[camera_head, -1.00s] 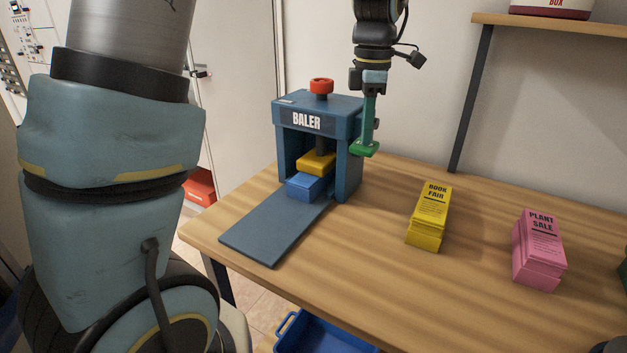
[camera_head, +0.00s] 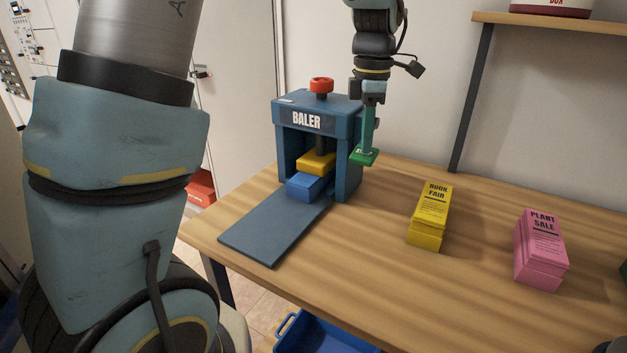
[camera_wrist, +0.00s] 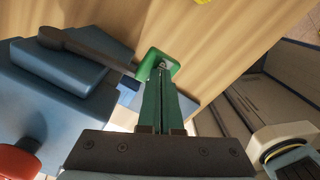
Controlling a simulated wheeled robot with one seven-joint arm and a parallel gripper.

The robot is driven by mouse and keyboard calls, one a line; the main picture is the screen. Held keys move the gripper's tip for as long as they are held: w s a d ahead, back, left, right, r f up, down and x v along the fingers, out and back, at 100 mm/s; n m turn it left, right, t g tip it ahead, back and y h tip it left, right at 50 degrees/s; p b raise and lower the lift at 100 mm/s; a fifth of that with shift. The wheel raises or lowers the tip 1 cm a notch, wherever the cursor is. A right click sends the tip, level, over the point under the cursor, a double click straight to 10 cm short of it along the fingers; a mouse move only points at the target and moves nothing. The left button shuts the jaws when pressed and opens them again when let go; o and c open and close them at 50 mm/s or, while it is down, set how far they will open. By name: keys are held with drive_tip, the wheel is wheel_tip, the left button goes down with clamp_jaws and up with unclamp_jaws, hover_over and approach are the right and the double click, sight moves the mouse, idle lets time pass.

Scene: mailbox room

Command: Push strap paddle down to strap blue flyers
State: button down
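The baler (camera_head: 348,118) stands at the back left of the table, with a red knob (camera_head: 321,86) on top. The blue flyers (camera_head: 306,187) lie in its opening, under the yellow press plate (camera_head: 317,162). The green strap paddle (camera_head: 361,158) is at the baler's right side; in the wrist view its green pad (camera_wrist: 172,62) sits at the end of a dark lever (camera_wrist: 85,48). My gripper (camera_head: 368,148) points down over the pad, its long green fingers (camera_wrist: 160,75) together with nothing seen between them. The fingertips appear to touch the pad's top.
A blue-grey board (camera_head: 275,230) extends from the baler's front. Yellow book fair flyers (camera_head: 429,215) and pink plant sale flyers (camera_head: 540,250) stand to the right. A shelf (camera_head: 560,25) is above at right. A blue bin (camera_head: 325,335) is below the table edge.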

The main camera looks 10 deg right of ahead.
drive_tip(key=shift+f, duration=0.35)
drive_tip(key=shift+w+f, duration=0.1)
drive_tip(key=shift+f, duration=0.35)
drive_tip(key=shift+r, duration=0.1)
idle(0.5)
wheel_tip(320, 180, up, 11)
drive_tip(key=p, duration=0.9)
drive_tip(key=shift+d, duration=0.1)
